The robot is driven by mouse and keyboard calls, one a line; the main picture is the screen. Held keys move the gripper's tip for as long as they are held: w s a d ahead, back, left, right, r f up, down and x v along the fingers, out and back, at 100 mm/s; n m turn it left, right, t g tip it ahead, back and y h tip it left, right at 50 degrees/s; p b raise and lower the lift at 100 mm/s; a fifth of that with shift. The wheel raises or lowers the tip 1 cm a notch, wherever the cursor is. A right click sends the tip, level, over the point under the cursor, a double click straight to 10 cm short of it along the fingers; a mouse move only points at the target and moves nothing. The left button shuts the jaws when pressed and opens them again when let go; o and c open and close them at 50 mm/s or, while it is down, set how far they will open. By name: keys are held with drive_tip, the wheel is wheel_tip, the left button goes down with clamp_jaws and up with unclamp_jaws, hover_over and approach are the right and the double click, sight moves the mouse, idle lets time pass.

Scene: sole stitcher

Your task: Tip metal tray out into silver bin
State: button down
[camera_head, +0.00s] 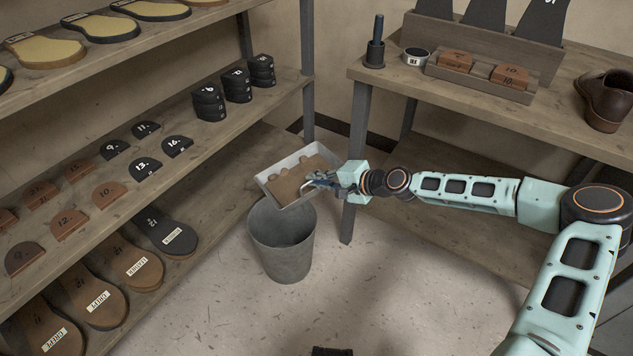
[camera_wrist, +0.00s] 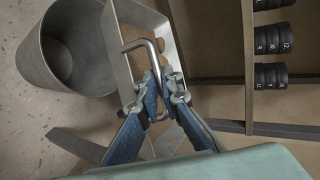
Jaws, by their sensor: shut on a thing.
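The metal tray (camera_head: 268,180) is a shallow pale box with brown material (camera_head: 292,182) lying in it. It is held above the far rim of the silver bin (camera_head: 283,255), and looks somewhat tilted in the head view. My gripper (camera_head: 325,180) is at the tray's right side. In the wrist view my gripper (camera_wrist: 158,90) is shut on the tray's bent metal handle (camera_wrist: 140,45). The bin (camera_wrist: 40,65) shows there at the left, beside the tray (camera_wrist: 118,50). The inside of the bin that shows looks empty; its bottom is not clear.
Wooden shelves (camera_head: 215,150) with soles and heel pieces stand at the left, close to the bin. A wooden workbench (camera_head: 480,100) with a shoe (camera_head: 605,100) and blocks stands at the right, its leg (camera_head: 355,150) near my gripper.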

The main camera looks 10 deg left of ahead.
sight(298, 200)
drive_tip(key=shift+s+a+r+n+t+h+p, duration=0.15)
drive_tip(key=shift+r+n+h+p, duration=0.15)
drive_tip(key=shift+p, duration=0.2)
drive_tip(key=shift+s+a+r+n+t+h+p, duration=0.1)
drive_tip(key=shift+r+n+t+h+p, duration=0.15)
drive_tip(key=shift+n+p, duration=0.2)
drive_tip(key=shift+a+r+n+t+h+p, duration=0.15)
drive_tip(key=shift+n+t+h+p, duration=0.15)
drive_tip(key=shift+n+h, duration=0.15)
drive_tip(key=shift+r, duration=0.1)
drive_tip(key=shift+s+a+n+t+h, duration=0.15)
drive_tip(key=shift+s+n+t+h, duration=0.1)
drive_tip(key=shift+n+t+h, duration=0.3)
drive_tip(key=s+a, duration=0.1)
drive_tip(key=s+a+n+t+h+b, duration=0.2)
drive_tip(key=shift+s+a+f+n, duration=0.15)
drive_tip(key=shift+a+f+n, duration=0.05)
drive_tip(key=shift+f+n, duration=0.1)
drive_tip(key=s+a+f+n+t+h, duration=0.3)
drive_tip(key=s+a+f+n+t, duration=0.1)
drive_tip(key=s+a+n+t, duration=0.1)
drive_tip(key=shift+s+a+f, duration=0.35)
drive_tip(key=shift+s+a, duration=0.4)
drive_tip(key=shift+a, duration=0.1)
